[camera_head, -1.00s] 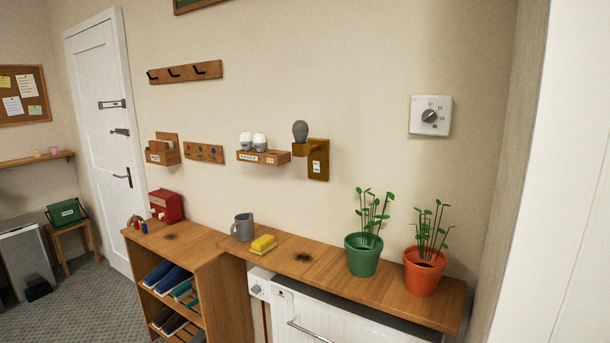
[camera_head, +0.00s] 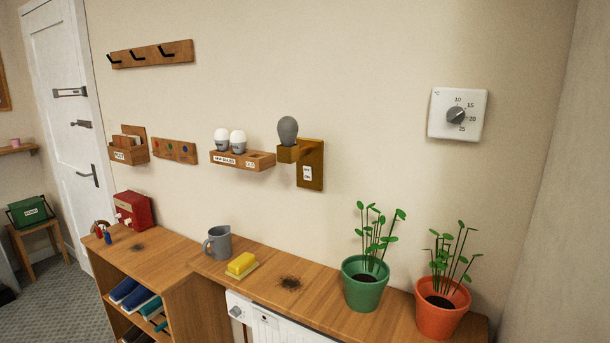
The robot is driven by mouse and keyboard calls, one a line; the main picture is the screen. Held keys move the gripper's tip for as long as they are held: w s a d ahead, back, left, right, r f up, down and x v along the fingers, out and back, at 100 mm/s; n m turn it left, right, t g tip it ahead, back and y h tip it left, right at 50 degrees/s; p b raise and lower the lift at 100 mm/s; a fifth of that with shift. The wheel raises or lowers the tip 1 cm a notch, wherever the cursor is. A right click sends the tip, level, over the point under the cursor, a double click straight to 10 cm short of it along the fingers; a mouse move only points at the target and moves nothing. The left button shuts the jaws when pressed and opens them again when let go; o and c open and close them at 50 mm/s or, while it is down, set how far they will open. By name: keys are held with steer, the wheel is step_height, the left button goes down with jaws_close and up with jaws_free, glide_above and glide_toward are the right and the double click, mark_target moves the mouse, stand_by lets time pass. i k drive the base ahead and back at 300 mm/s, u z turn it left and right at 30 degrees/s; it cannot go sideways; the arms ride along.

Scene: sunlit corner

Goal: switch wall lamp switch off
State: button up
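The wall lamp (camera_head: 311,165) is a brown wooden plate on the beige wall, a little above the middle of the view. A grey bulb (camera_head: 288,130) stands upright in the holder on its left side. The bulb looks dull grey, with no glow that I can see. The wall lamp switch (camera_head: 307,173) is a small white piece low on the plate; its marks are too small to read. My gripper is not in view, and nothing of it touches the lamp.
Below the lamp runs a wooden shelf top (camera_head: 215,273) with a grey mug (camera_head: 218,242), a yellow sponge (camera_head: 241,264), a green pot (camera_head: 364,284) and an orange pot (camera_head: 441,305). A bulb rack (camera_head: 243,159) hangs left of the lamp. A thermostat (camera_head: 457,114) is at right. The wall around the switch is clear.

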mark_target(308, 170)
steer(key=k, duration=1.25)
steer(key=u, duration=0.65)
steer(key=i, duration=2.35)
steer(key=z, duration=0.55)
